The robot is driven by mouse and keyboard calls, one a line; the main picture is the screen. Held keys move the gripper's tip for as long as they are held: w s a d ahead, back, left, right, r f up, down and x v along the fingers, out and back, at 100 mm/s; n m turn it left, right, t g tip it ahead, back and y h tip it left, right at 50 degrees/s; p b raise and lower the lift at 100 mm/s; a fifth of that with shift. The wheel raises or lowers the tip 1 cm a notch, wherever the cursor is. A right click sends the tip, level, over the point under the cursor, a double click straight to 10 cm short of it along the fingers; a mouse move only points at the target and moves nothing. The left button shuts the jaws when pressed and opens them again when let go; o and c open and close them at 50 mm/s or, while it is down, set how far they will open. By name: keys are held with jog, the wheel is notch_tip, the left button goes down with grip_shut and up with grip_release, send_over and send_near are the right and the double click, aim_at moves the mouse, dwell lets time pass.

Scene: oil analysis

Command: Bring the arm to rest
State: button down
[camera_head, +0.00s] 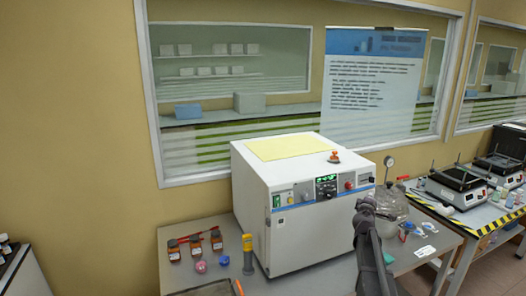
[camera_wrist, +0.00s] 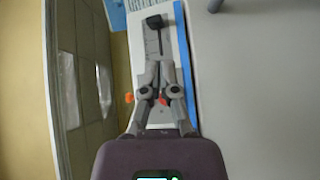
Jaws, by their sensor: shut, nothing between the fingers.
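My gripper (camera_head: 366,206) shows in the head view at the end of my grey arm, which rises from the lower edge right of centre. Its fingers are shut and empty. The gripper appears in front of the right edge of a white box-shaped machine (camera_head: 262,205) and left of a round glass vessel (camera_head: 393,208); its distance from them is hard to tell. In the wrist view the gripper's fingers (camera_wrist: 160,68) come together in the middle, over a white and grey surface with a blue stripe (camera_wrist: 184,60).
A grey table (camera_head: 210,268) carries the machine, brown bottles (camera_head: 195,246), a yellow-topped cylinder (camera_head: 248,256) and the vessel with a gauge (camera_head: 389,162). A black-and-yellow edged bench (camera_head: 470,222) with black-topped devices (camera_head: 455,184) stands right. A windowed wall (camera_head: 180,195) is behind.

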jog(key=s+a+f+m+g+y+b, duration=0.1)
jog(key=s+a+f+m+g, duration=0.45)
jog(key=s, duration=0.25)
jog(key=s+a+f+m+g, duration=0.45)
jog(key=s+f, duration=0.25)
jog(key=s, duration=0.2)
jog(key=s+a+f+g+y, duration=0.2)
jog(key=s+a+f+y, duration=0.1)
jog(key=s+a, duration=0.5)
jog(key=s+a+f+m+g+y, duration=0.1)
jog(key=s+a+f+g+y, duration=0.2)
jog(key=s+a, duration=0.6)
jog(key=shift+s+a+f+g+y+b, duration=0.2)
jog(key=shift+s+f+g+y+b, duration=0.15)
jog(key=shift+f+y, duration=0.4)
dwell(3.8)
